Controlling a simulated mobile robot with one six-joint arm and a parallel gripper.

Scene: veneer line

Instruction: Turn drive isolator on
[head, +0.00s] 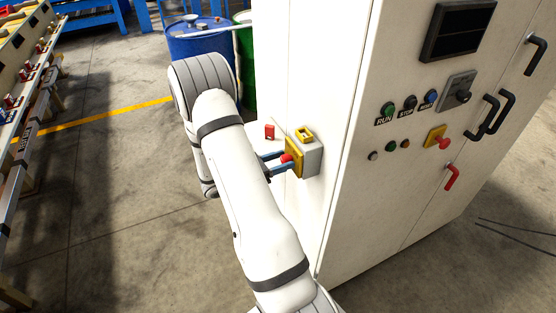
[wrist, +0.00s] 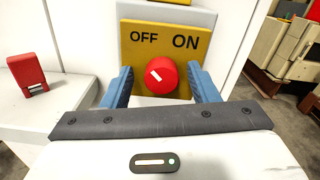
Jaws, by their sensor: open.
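The drive isolator is a red round knob (wrist: 166,82) on a yellow plate (wrist: 186,62) marked OFF at left and ON at right. Its white mark points up and left, toward OFF. In the head view the knob (head: 286,158) and plate (head: 297,169) are on a grey box (head: 314,158) on the cabinet's side. My gripper (wrist: 160,70) is open, its blue fingers on either side of the knob; a gap shows on both sides. In the head view my gripper (head: 276,161) reaches the plate from the left. The fingertips' depth against the plate is hard to tell.
A red padlock-like block (wrist: 28,74) sits on a pale surface left of the isolator. The cabinet (head: 345,200) has a front panel with buttons, a black switch (head: 462,96) and a red handle (head: 451,177). Blue (head: 200,45) and green (head: 246,75) drums stand behind my arm.

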